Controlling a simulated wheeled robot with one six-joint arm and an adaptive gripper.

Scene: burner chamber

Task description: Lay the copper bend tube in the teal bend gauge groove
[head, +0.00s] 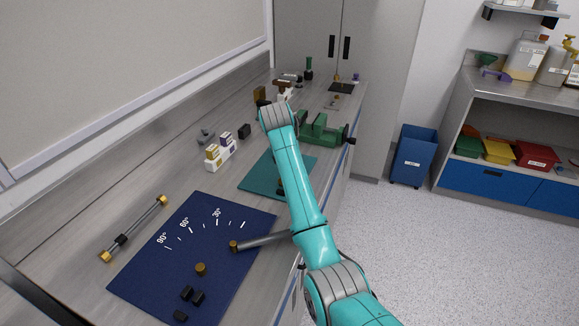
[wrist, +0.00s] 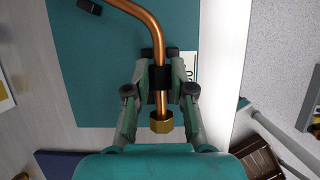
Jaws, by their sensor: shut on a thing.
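The copper bend tube (wrist: 162,50) is between the fingers of my gripper (wrist: 161,78) in the wrist view. The gripper is shut on its straight part, near the end with a brass nut (wrist: 161,122). From there the tube bends to the upper left and leaves the picture. A teal board (wrist: 95,65), perhaps the bend gauge, lies below the tube; it also shows in the head view (head: 262,180). I see no groove, and cannot tell the tube's height above the board. My arm hides the gripper and tube in the head view.
A dark blue angle-marked mat (head: 185,250) lies in front, with a rod and small black blocks. A green vise (head: 320,130) stands behind the board at right. A white block holder (head: 220,155) is left. A small dark block (wrist: 89,6) lies at the board's far edge.

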